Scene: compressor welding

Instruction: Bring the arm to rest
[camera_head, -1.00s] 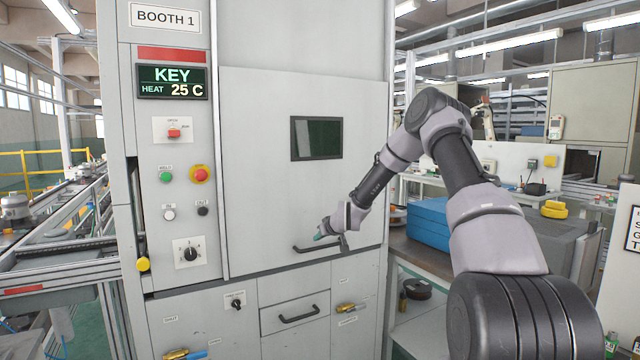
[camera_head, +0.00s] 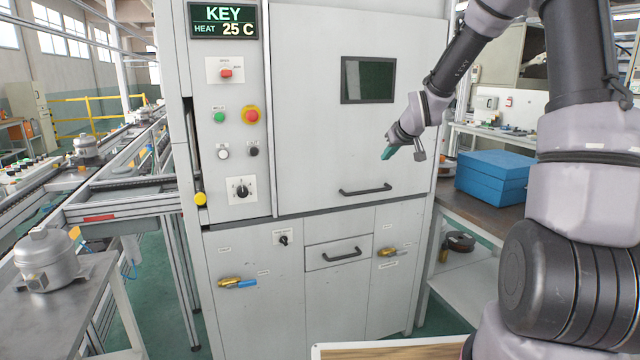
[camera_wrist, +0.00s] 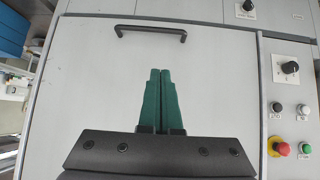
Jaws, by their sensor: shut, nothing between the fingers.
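My gripper (camera_head: 387,154) is in front of the grey booth door (camera_head: 300,140), above and to the right of its black bar handle (camera_head: 365,190). Its green fingers (camera_wrist: 161,100) are together with nothing between them in the wrist view. The door handle (camera_wrist: 150,33) lies beyond the fingertips there, apart from them. My arm reaches in from the right side of the head view, bent at the elbow, which is cut off by the top edge.
The booth panel has a red emergency button (camera_head: 251,115) and a black knob (camera_head: 240,189). A blue case (camera_head: 495,177) sits on a bench at right. A metal compressor (camera_head: 47,262) stands on a table at left. A wooden-topped surface (camera_head: 390,351) shows at the bottom.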

